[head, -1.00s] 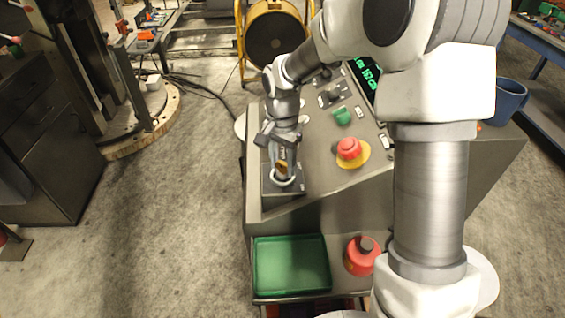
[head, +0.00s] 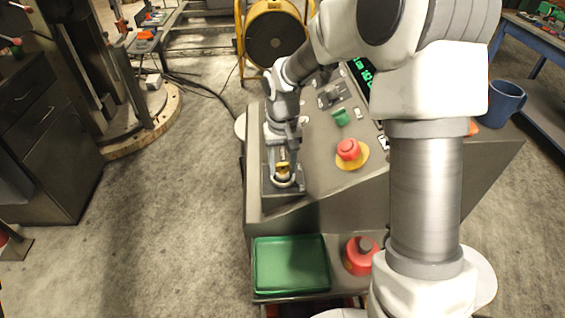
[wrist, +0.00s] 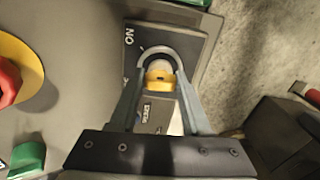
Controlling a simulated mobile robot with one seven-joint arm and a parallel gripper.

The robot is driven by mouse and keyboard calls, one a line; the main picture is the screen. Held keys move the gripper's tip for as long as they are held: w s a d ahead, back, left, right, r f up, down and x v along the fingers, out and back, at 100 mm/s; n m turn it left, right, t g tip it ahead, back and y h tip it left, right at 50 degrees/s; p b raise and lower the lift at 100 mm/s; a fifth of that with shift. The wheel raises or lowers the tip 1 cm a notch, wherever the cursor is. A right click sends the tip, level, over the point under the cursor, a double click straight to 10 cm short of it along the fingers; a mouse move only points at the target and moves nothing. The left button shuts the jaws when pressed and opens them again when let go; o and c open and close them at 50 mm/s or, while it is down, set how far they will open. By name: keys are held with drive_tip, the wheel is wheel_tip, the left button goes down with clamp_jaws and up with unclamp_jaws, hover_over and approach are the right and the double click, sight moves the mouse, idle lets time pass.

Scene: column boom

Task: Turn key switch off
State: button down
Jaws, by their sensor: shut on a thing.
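The key switch sits on a dark plate (wrist: 190,50) at the left end of the grey control panel; the plate also shows in the head view (head: 268,188). A light ring (wrist: 150,52) surrounds the switch. A yellow key part (wrist: 160,80) stands inside the ring. "ON" is printed on the plate to the upper left of the ring; another marking at left is mostly hidden. My gripper (wrist: 158,84) is shut on the key, a finger on either side. It also shows in the head view (head: 283,178). The gripper body hides the plate's lower part.
A red mushroom button (head: 348,150) on a yellow base and a green button (head: 341,117) stand right of the switch on the panel. A green tray (head: 290,265) and a red round object (head: 360,255) sit on the lower shelf. Open floor lies at left.

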sight(283, 164)
drive_tip(key=n, duration=0.3)
drive_tip(key=shift+r+n+p, duration=0.1)
drive_tip(key=shift+n+p, duration=0.2)
drive_tip(key=shift+p, duration=0.05)
drive_tip(key=shift+n+p, duration=0.4)
drive_tip(key=shift+n, duration=1.3)
drive_tip(key=shift+w, duration=0.1)
drive_tip(key=shift+c, duration=1.8)
unclamp_jaws()
wheel_tip(283, 164, up, 17)
drive_tip(key=shift+r+p, duration=0.15)
drive_tip(key=shift+p, duration=0.25)
